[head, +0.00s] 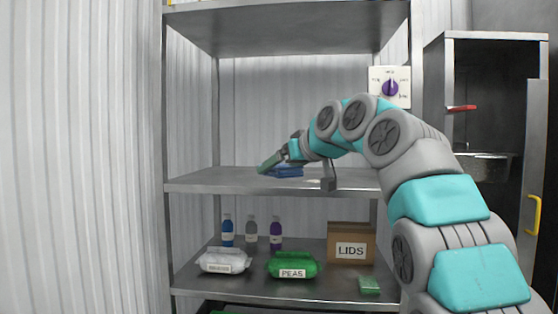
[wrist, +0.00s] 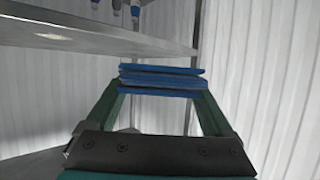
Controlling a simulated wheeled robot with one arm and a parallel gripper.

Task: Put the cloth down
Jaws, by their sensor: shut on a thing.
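The cloth (head: 287,171) is blue and folded flat. In the head view it is at the middle shelf (head: 225,181), at its left-centre. My gripper (head: 270,163) reaches it from the right, with a green finger on its near side. In the wrist view the folded cloth (wrist: 162,80) lies between the two green fingertips of my gripper (wrist: 160,88), which is shut on it. Whether the cloth touches the shelf surface I cannot tell.
The lower shelf (head: 250,288) holds several bottles (head: 250,231), a white bag (head: 224,261), a green PEAS bag (head: 292,265), a LIDS box (head: 351,243) and a green block (head: 369,285). The middle shelf is otherwise clear. An open cabinet (head: 447,90) stands at right.

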